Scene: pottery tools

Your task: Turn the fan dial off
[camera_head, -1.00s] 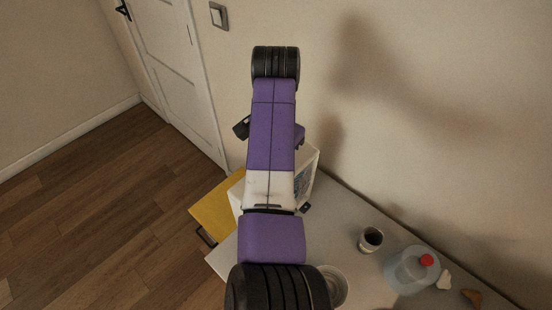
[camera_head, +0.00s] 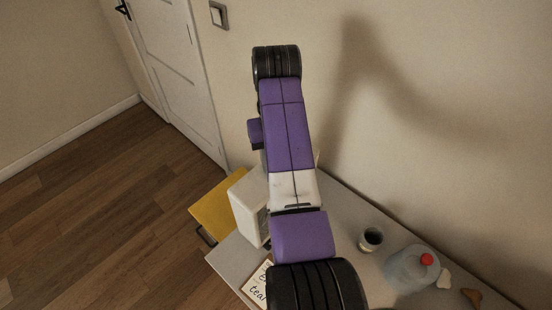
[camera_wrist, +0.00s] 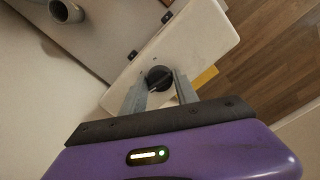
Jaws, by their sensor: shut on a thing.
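The black round dial (camera_wrist: 159,78) sits on a white panel (camera_wrist: 190,38) in the wrist view. My gripper (camera_wrist: 160,85) is shut on the dial, with one grey finger on each side of it. In the head view, a white box (camera_head: 246,212) stands on the table, partly behind my arm. The dial and my gripper are hidden there by my purple arm.
A lettered card (camera_head: 257,287) lies near the front. A yellow panel (camera_head: 213,210) juts out at left. Open floor lies to the left.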

